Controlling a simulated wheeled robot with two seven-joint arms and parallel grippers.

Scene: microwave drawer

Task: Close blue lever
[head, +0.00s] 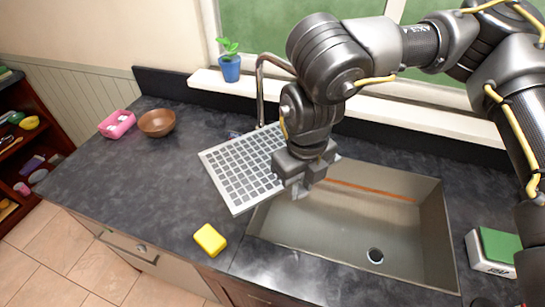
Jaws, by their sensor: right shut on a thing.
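No blue lever shows clearly in the head view. A small bluish patch (233,134) lies behind the rack, left of the tap (261,95); I cannot tell what it is. My right gripper (300,188) points down at the left side of the sink. It is shut at the right edge of a pale grid rack (240,172), which appears to be what it grips; the exact contact is hidden by the fingers. The right arm hides part of the tap and the counter behind. My left gripper is not in view.
The grey sink (420,225) is empty. A yellow sponge (210,240) lies at the counter's front. A brown bowl (157,122) and a pink item (117,123) sit far left. A blue plant pot (230,68) stands on the sill. A green-topped box (492,250) is right.

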